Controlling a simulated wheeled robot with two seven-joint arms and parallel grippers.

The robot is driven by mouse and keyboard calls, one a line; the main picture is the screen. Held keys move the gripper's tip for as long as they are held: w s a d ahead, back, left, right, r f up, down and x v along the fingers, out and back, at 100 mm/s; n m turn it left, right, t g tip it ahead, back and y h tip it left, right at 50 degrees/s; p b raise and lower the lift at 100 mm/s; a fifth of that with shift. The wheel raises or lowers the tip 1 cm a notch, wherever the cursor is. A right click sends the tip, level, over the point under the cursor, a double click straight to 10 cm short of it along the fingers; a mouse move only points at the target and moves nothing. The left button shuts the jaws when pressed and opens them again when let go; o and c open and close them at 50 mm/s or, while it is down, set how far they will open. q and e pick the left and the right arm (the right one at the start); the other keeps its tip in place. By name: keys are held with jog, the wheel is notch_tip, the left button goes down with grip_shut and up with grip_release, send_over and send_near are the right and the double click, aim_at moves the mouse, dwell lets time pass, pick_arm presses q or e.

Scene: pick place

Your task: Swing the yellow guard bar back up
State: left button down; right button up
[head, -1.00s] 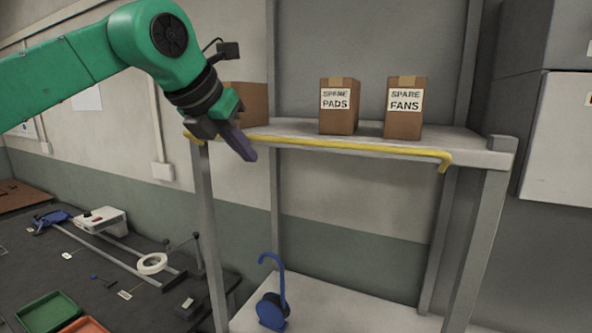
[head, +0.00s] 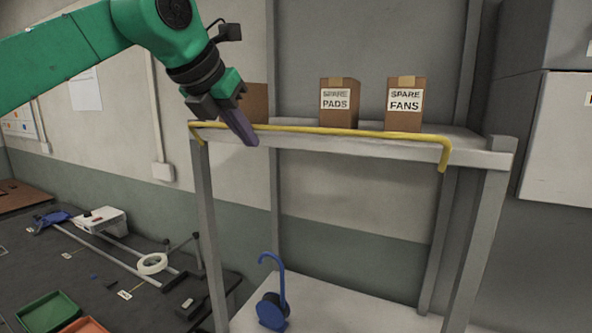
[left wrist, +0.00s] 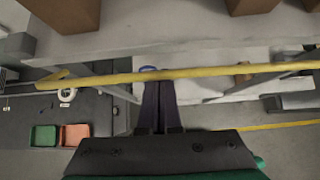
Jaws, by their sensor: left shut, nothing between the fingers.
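The yellow guard bar (head: 340,131) runs along the front of the upper shelf board, a little above its front edge, with bent ends at the left and right posts. It also crosses the left wrist view (left wrist: 215,72). My left gripper (head: 249,139) is shut and empty, its purple fingers pointing down and right at the left part of the bar. In the left wrist view, the fingers (left wrist: 158,84) meet the bar's line; whether they touch it is hard to tell. My right gripper is not in view.
Cardboard boxes, marked SPARE PADS (head: 338,107) and SPARE FANS (head: 405,107), stand on the upper shelf (head: 470,143) behind the bar. Another box (head: 257,102) is partly hidden by my gripper. A blue hooked item (head: 272,309) stands on the lower shelf.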

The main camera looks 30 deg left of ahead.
pick_arm(q)
jog(key=shift+w+r, duration=0.1)
jog(key=shift+r, duration=0.15)
jog(key=shift+w+r, duration=0.7)
jog(key=shift+r, duration=0.2)
jog(key=shift+s, duration=0.2)
jog(key=shift+s, duration=0.25)
jog(key=s+r+b, duration=0.1)
jog(key=s+b, duration=0.1)
jog(key=s, duration=0.7)
jog(key=shift+s, duration=0.25)
